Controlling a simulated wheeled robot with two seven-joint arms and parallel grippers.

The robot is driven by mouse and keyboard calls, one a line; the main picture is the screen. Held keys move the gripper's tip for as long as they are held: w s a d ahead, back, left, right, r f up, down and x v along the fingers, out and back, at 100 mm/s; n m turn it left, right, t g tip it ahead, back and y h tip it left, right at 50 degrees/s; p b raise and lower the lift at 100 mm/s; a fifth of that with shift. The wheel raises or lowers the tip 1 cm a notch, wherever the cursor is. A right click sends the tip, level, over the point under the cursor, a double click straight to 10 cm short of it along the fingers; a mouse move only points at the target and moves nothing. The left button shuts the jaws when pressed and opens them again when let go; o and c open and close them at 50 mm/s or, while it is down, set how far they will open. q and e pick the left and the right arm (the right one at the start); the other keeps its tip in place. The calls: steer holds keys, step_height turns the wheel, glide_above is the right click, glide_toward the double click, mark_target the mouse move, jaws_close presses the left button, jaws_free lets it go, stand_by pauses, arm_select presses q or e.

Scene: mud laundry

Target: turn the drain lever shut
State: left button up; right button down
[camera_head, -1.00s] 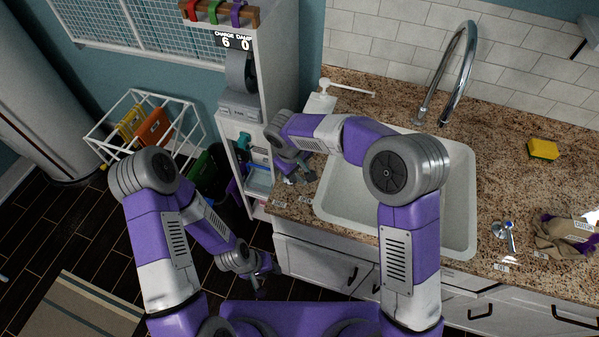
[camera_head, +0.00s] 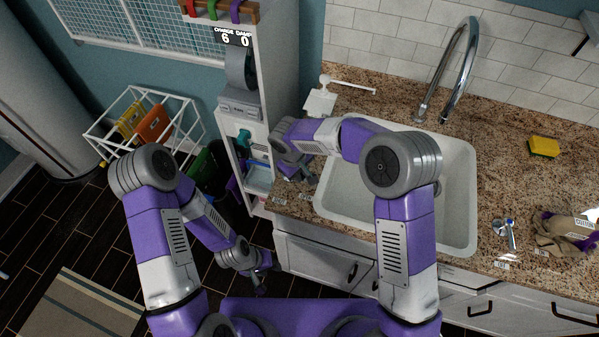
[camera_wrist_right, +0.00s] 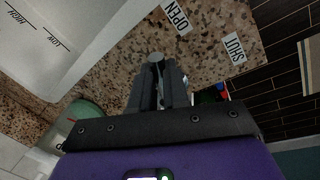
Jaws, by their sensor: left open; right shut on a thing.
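My right gripper (camera_wrist_right: 158,85) is shut on a grey, round-ended piece (camera_wrist_right: 156,57), which I take to be the drain lever, over the speckled counter beside the sink. The OPEN label (camera_wrist_right: 175,16) lies just ahead of it and the SHUT label (camera_wrist_right: 235,48) farther to the right. The lever's tip is nearer OPEN than SHUT; its base is hidden. In the head view the right gripper (camera_head: 300,172) is at the counter's left end, and the wrist hides most of the lever. My left gripper (camera_head: 262,277) is open and empty, low in front of the cabinets.
The white sink (camera_head: 455,205) is right of the right gripper. A tall white cabinet (camera_head: 285,65) stands close on its left. A chrome tap (camera_head: 461,75), yellow sponge (camera_head: 543,147), chrome handle (camera_head: 506,232) and brownish cloth item (camera_head: 560,235) are farther right.

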steer(key=shift+a, duration=0.1)
stand_by(0.3)
steer(key=m, duration=0.1)
steer(key=a+m+b, duration=0.1)
steer(key=shift+s+m+b, duration=0.3)
steer(key=shift+m, duration=0.1)
steer(key=m, duration=0.1)
steer(key=a+m+g, duration=0.1)
steer(key=shift+s+m+h, duration=0.15)
steer(key=shift+m+h, duration=0.15)
steer(key=shift+m, duration=0.1)
steer(key=m, duration=0.1)
steer(key=a+m, duration=0.1)
steer(key=m, duration=0.1)
steer(key=shift+a+g, duration=0.2)
steer(key=shift+g, duration=0.1)
steer(key=shift+a+m+g+p, duration=0.2)
steer(key=shift+a+m, duration=0.1)
steer(key=shift+m, duration=0.55)
steer(key=shift+a+m+g+p, duration=0.15)
steer(key=shift+a+m, duration=0.15)
steer(key=shift+m, duration=0.55)
steer(key=shift+r, duration=0.1)
steer(key=c, duration=1.1)
jaws_free()
